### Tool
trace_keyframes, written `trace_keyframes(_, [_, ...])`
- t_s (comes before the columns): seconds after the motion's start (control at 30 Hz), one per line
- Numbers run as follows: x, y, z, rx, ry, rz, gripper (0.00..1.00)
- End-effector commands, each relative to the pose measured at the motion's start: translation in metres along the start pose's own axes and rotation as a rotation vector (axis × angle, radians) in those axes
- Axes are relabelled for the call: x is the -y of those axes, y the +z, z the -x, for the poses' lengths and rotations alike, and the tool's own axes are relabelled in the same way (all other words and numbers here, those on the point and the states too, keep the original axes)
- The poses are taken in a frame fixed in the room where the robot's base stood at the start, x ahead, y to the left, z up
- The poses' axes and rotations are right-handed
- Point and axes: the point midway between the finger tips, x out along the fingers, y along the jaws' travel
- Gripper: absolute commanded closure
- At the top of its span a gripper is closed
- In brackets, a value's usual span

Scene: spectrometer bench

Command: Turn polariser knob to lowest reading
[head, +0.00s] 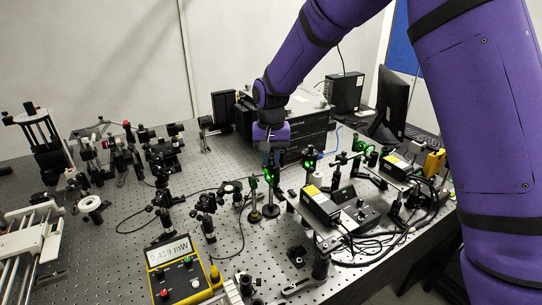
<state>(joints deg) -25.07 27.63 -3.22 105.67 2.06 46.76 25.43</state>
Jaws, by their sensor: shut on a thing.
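My gripper (271,160) reaches down from above in the middle of the bench. It is shut on the top of a post-mounted optic, which I take to be the polariser knob; the fingers hide most of the knob. The polariser mount (271,178) below it is dark with a green glow and stands upright on a post. A yellow power meter (180,275) stands at the front; its lit display (169,251) seems to read 0.459 mW, with the digits small and slightly blurred.
A green-lit disc on a post (253,184) stands close left of the polariser, and another green-lit mount (309,160) stands right. A black box with a yellow label (320,207) is at front right. Several posts with cables crowd the left. The perforated bench (110,245) has bare patches.

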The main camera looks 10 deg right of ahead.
Motion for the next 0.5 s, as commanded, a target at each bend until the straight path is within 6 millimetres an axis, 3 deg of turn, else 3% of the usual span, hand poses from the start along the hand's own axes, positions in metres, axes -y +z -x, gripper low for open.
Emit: trace_keyframes(0.5, [-0.0003,-0.0006,0.0006,-0.001,-0.001,0.431,1.00])
